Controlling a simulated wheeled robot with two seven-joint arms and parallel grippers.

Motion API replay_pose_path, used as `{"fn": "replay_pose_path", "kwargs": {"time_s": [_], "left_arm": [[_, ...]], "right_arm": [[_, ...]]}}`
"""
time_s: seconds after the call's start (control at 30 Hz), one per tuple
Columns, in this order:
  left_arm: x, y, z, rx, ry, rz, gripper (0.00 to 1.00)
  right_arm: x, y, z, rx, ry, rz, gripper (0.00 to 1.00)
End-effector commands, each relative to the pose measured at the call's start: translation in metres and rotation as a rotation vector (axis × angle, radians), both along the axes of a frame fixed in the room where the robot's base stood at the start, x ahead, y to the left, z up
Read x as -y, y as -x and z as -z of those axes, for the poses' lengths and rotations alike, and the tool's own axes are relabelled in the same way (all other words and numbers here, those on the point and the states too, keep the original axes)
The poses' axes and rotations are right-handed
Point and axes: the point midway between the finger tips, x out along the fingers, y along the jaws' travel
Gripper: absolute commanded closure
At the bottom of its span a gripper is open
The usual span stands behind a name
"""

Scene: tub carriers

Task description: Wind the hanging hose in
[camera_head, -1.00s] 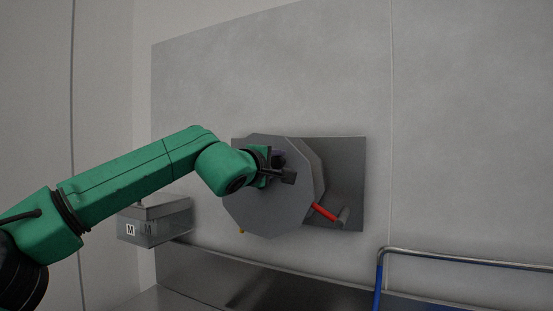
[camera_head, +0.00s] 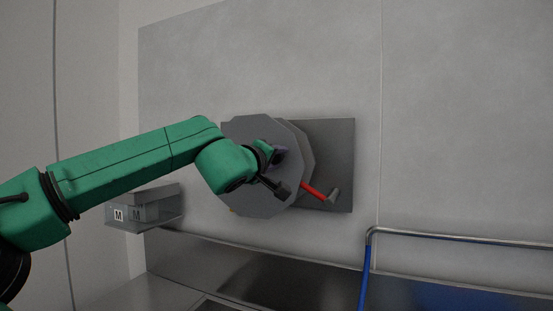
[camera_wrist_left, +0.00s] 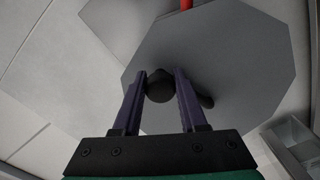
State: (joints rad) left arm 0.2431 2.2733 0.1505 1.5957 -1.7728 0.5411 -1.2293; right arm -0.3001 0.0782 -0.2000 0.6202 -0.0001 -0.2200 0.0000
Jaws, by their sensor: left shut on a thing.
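The hose reel (camera_head: 250,190) is a grey, many-sided drum on the wall, and its flat face also fills much of the left wrist view (camera_wrist_left: 225,50). A round black crank knob (camera_wrist_left: 159,88) stands out from that face. My left gripper (camera_head: 280,150) is at the reel's face, right of its middle. In the left wrist view its two purple fingers (camera_wrist_left: 160,90) are shut on the knob, one on each side. My right gripper is out of view.
A grey backplate (camera_head: 335,150) sits behind the reel. A red lever (camera_head: 313,191) with a grey end sticks out at its lower right. A grey box marked M (camera_head: 155,210) is at lower left. A rail with a blue post (camera_head: 364,275) stands at lower right.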

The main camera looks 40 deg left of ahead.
Motion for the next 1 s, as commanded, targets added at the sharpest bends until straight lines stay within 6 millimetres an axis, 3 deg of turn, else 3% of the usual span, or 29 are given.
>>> {"fn": "replay_pose_path", "kwargs": {"time_s": [0.2, 0.23, 0.27, 0.3, 0.67, 0.83, 1.0], "left_arm": [[0.000, 0.000, 0.001, -0.003, 0.002, -0.001, 1.00], [0.000, 0.000, 0.001, -0.002, 0.003, -0.001, 0.47], [0.000, 0.000, 0.001, -0.002, 0.003, -0.001, 0.35], [0.000, 0.000, 0.001, -0.002, 0.003, 0.000, 0.30], [0.001, 0.004, 0.001, 0.001, 0.003, -0.001, 0.30], [0.009, 0.028, 0.003, 0.007, 0.003, 0.001, 0.30], [0.021, 0.068, 0.005, 0.008, 0.003, 0.000, 0.30]], "right_arm": [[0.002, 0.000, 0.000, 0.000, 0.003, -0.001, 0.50], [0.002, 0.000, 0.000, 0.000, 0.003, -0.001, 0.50], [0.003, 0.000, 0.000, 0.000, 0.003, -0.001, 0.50], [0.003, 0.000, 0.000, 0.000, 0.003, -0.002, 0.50], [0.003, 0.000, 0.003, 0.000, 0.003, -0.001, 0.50], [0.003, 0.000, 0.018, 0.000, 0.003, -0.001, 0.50], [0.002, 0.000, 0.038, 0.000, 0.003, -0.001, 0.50]]}}
